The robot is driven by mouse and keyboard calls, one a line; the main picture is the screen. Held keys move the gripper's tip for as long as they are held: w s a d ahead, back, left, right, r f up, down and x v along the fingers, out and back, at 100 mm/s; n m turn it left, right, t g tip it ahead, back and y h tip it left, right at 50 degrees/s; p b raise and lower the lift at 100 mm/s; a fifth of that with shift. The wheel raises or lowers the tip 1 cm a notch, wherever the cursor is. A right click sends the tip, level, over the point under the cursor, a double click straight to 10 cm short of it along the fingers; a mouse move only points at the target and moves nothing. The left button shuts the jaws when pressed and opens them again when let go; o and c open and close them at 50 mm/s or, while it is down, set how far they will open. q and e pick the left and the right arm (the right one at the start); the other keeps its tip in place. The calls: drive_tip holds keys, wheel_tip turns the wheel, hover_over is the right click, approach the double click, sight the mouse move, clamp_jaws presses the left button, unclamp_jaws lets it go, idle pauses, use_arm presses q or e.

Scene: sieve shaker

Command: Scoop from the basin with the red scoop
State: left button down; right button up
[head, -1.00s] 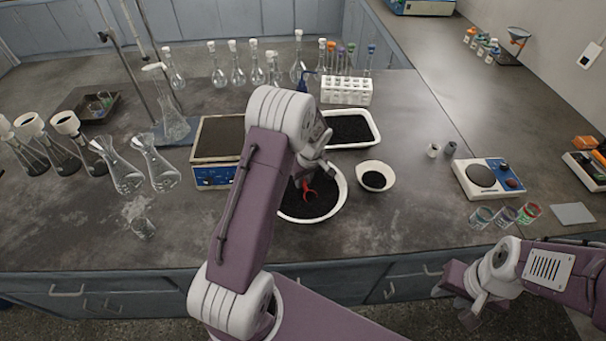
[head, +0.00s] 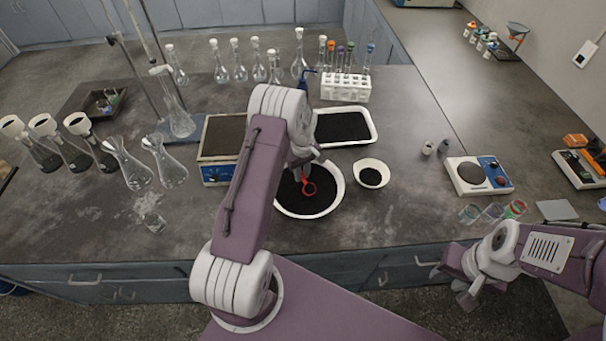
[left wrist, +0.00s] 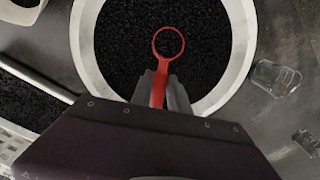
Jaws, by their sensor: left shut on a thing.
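The red scoop (head: 308,187) shows over the white basin (head: 341,190) of black grains. In the left wrist view the scoop's round end (left wrist: 168,43) is a red ring with dark inside it. My left gripper (left wrist: 162,90) is shut on the scoop's handle, over the basin. I cannot tell whether the scoop's end touches the black grains (left wrist: 115,45) or what it holds. My right gripper (head: 456,285) is in front of the bench at the right, away from the basin; its jaws are too unclear to judge.
A small white bowl of black grains (head: 385,174) stands right of the basin. A white tray (head: 374,128) of black material is behind it, and a hotplate (head: 215,172) stands to the left. Glass flasks (head: 168,165) crowd the left. Bare bench lies between bowl and balance (head: 478,174).

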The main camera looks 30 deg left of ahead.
use_arm(q)
drive_tip(key=shift+w+a+r+p, duration=0.1)
drive_tip(key=shift+r+p, duration=0.2)
drive_tip(key=shift+r, duration=0.15)
drive_tip(key=shift+a+r+h+p, duration=0.1)
drive_tip(key=shift+r+h+p, duration=0.1)
drive_tip(key=shift+h+p, duration=0.1)
drive_tip(key=shift+w+a+f+g+h+b, duration=0.2)
drive_tip(key=shift+w+a+g+h+b, duration=0.15)
drive_tip(key=shift+g+h+b, duration=0.4)
drive_tip(key=shift+w+a+r+h+b, duration=0.15)
drive_tip(key=shift+a+h+b, duration=0.1)
drive_tip(key=shift+h+b, duration=0.3)
drive_tip(key=shift+d+r+g+b, duration=0.1)
drive_tip(key=shift+r+g+b, duration=0.2)
drive_tip(key=shift+r+g, duration=0.1)
drive_tip(key=shift+h, duration=0.3)
drive_tip(key=shift+r, duration=0.1)
